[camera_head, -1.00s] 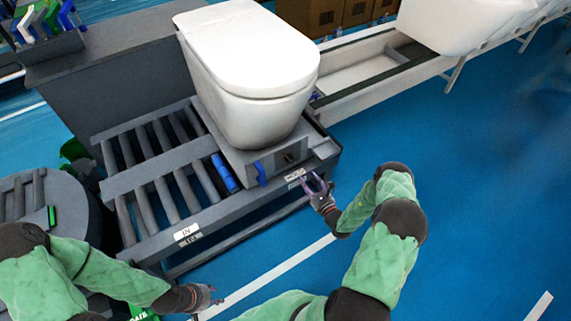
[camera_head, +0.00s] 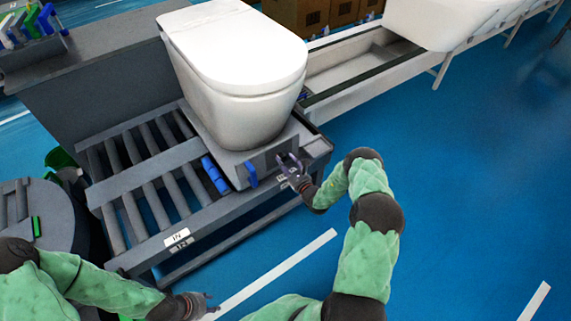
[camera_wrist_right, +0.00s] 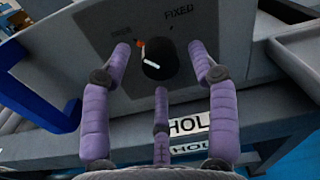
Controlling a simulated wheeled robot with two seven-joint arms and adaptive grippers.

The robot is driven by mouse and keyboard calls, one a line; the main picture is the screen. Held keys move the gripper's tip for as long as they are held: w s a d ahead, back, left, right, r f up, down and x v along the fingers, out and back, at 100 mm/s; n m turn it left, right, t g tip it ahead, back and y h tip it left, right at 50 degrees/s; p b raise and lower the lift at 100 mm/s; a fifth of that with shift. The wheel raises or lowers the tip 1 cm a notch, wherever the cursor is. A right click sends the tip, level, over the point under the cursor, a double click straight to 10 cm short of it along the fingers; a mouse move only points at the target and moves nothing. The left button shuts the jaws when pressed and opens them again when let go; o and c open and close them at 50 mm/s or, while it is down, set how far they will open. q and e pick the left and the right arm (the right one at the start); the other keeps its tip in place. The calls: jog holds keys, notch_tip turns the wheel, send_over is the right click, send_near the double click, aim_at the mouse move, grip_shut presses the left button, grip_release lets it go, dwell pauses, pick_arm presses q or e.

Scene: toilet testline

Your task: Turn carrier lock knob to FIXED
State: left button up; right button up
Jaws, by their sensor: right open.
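The black carrier lock knob (camera_wrist_right: 157,62) sits on the grey front panel (camera_wrist_right: 190,85) of the carrier, with a white pointer line. The pointer tilts up and left, toward a blurred label and an orange mark; the FIXED label (camera_wrist_right: 180,16) is up and right. My right gripper (camera_wrist_right: 160,75) is open, its purple fingers spread around the knob; I cannot tell whether they touch it. In the head view the right gripper (camera_head: 288,165) is at the carrier's front face and hides the knob. My left gripper (camera_head: 212,303) is open and empty, low over the floor.
A white toilet (camera_head: 235,75) stands on the carrier above the panel. A blue handle (camera_head: 252,174) is left of the knob and also shows in the wrist view (camera_wrist_right: 35,95). The roller conveyor (camera_head: 150,238) lies left. Blue floor (camera_head: 460,190) is clear to the right.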

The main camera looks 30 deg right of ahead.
jog(key=c, duration=1.2)
jog(key=shift+o, duration=0.2)
jog(key=m, duration=0.3)
jog(key=shift+r+m+p, duration=0.1)
jog(key=shift+m+p, duration=0.2)
jog(key=shift+p, duration=0.1)
jog(key=m, duration=0.4)
jog(key=shift+d+m+p, duration=0.1)
jog(key=shift+m+p, duration=0.2)
jog(key=m, duration=0.3)
jog(key=shift+d, duration=0.1)
jog(key=shift+m+y, duration=0.3)
jog(key=shift+m, duration=1.8)
jog(key=shift+d, duration=0.1)
